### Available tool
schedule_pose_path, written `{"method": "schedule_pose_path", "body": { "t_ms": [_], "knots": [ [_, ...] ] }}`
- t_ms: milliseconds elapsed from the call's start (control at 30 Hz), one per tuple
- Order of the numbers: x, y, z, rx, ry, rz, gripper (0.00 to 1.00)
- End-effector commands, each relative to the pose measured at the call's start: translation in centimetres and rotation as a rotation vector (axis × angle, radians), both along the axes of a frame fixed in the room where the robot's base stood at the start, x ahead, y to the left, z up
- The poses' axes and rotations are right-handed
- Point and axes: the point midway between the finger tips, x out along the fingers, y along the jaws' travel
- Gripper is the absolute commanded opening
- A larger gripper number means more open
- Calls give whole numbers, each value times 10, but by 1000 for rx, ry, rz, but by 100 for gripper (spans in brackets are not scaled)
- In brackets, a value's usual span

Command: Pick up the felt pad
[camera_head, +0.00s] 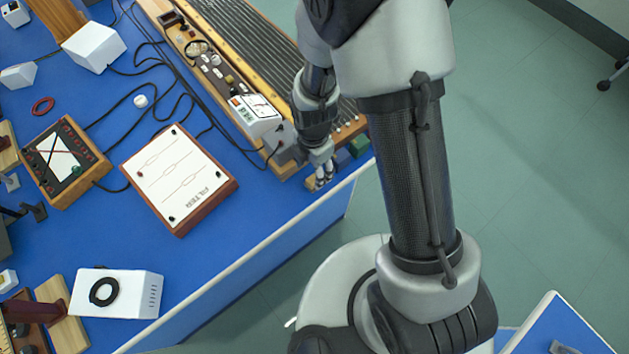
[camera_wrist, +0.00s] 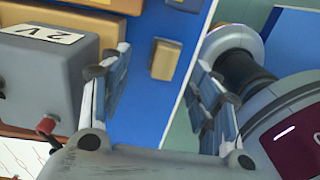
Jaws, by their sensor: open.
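My gripper (camera_head: 325,180) is open and empty at the bench's right edge, by the end of the long wooden-framed apparatus. In the wrist view its two fingers (camera_wrist: 162,92) stand apart. A small tan block (camera_wrist: 165,60) lies on the blue bench top beyond the fingertips, between them in the picture and close to the bench edge. A small green block (camera_head: 359,146) sits by the edge just behind my gripper in the head view. I cannot tell for sure which of these blocks is the felt pad.
A grey box marked "2 V" (camera_wrist: 45,75) stands close to the left finger in the wrist view. The long apparatus (camera_head: 258,60) and a white meter (camera_head: 256,113) lie left of my arm. A filter board (camera_head: 180,178) lies further left.

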Motion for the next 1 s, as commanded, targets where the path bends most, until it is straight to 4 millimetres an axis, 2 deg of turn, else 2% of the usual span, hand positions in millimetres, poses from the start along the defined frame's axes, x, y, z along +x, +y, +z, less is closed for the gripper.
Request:
{"method": "schedule_pose_path", "body": {
  "t_ms": [167,433,667,1000],
  "knots": [
    [-2,-1,-12,-1,1,-1,57],
    [-6,-3,-51,-1,1,-1,57],
    [-6,-2,-52,1,-1,-1,57],
    [-6,-2,-52,1,-1,-1,35]
  ]
}}
